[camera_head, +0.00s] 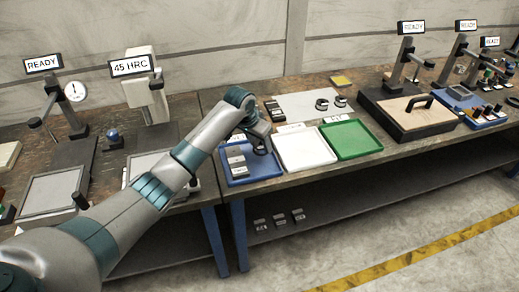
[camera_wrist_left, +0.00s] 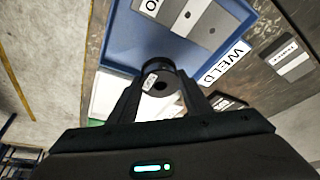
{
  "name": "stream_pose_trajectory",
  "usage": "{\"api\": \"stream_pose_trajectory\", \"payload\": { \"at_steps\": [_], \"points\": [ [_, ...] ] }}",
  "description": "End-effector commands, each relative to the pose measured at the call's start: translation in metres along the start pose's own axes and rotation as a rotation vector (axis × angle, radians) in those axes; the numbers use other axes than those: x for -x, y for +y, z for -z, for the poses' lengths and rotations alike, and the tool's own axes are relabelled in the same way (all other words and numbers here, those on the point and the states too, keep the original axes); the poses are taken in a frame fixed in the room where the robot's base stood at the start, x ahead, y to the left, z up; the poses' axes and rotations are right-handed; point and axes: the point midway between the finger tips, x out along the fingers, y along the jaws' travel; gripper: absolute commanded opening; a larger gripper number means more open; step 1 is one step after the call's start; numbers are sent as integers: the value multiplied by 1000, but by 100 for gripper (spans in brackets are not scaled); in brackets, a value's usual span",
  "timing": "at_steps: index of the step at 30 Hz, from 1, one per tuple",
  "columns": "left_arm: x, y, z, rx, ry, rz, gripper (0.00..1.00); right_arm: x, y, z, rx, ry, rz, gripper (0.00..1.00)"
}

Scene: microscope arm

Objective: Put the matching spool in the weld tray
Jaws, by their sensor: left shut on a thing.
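My left gripper (camera_head: 261,149) reaches down over the right part of the blue tray (camera_head: 255,181). It is shut on a dark ring-shaped spool with a small white label (camera_wrist_left: 150,81), which shows between the fingers in the left wrist view. A card reading WELD (camera_wrist_left: 224,62) lies along the edge of the blue tray (camera_wrist_left: 122,32) in that view. Whether the spool touches the tray floor I cannot tell. Two more spools (camera_head: 322,104) (camera_head: 341,101) stand on a pale sheet at the back. My right gripper is not in view.
Grey blocks (camera_head: 236,159) occupy the blue tray's left side. A white tray (camera_head: 304,149) and a green tray (camera_head: 351,139) to the right look empty. More grey blocks (camera_head: 273,109) stand behind the blue tray. A brown board with a black handle (camera_head: 417,104) is further right.

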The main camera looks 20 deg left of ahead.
Motion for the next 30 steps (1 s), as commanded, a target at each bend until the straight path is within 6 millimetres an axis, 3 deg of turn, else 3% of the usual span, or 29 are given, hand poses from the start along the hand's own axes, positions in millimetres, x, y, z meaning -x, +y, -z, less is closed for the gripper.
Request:
{"api": "stream_pose_trajectory", "payload": {
  "at_steps": [11, 21, 30],
  "points": [
    [-2, -1, -1, 0, 2, -1, 18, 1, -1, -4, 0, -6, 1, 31],
    [-33, 0, -14, 1, 1, -1, 18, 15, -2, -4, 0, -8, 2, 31],
    [-37, -1, -15, 0, 2, 0, 18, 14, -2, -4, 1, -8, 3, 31]
  ]
}}
